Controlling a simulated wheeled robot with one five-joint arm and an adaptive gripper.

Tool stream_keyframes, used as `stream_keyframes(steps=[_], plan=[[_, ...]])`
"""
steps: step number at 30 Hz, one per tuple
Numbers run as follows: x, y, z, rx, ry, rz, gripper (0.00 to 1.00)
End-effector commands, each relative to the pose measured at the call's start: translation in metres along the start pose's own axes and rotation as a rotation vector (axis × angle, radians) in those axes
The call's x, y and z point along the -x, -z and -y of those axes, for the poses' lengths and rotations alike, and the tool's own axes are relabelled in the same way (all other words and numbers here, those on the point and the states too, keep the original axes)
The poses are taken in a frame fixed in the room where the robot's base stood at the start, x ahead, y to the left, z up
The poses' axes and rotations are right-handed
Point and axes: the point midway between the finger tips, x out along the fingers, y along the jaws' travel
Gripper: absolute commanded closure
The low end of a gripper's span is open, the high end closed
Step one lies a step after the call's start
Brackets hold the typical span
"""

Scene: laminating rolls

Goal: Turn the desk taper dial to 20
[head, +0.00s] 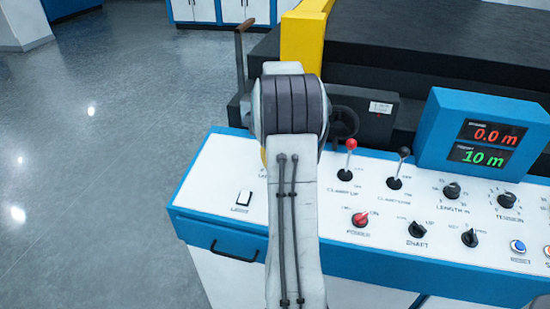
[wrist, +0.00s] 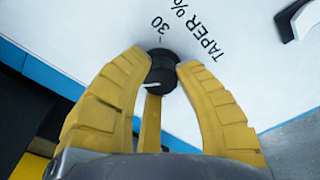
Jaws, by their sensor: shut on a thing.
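The taper dial (wrist: 160,70) is a black knob with a white pointer line, on the white desk panel (wrist: 105,22) in the wrist view. The print "TAPER %" and a "30" mark lie beside it; the other marks are hidden. The pointer is partly covered, so I cannot tell which number it is at. My gripper (wrist: 160,62) has its yellow fingers closed around the dial. In the head view my arm hides the dial and the gripper.
Levers with a red knob (head: 351,144) and a black knob (head: 404,152) stand right of my arm. A white switch (head: 243,198) lies to the left.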

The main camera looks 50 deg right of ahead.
Motion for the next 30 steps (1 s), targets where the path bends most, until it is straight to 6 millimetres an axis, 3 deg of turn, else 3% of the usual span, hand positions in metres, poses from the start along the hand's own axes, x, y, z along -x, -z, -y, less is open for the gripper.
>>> stream_keyframes(steps=[4, 5, 13, 23, 30], plan=[[-0.002, -0.001, 0.002, 0.002, 0.006, 0.006, 1.0], [-0.002, -0.001, 0.002, 0.002, 0.006, 0.006, 0.68], [-0.001, -0.001, 0.001, 0.002, 0.003, 0.003, 0.43], [0.003, 0.0, 0.0, 0.002, 0.0, 0.0, 0.43], [0.032, 0.001, 0.0, 0.002, -0.002, -0.003, 0.43]])
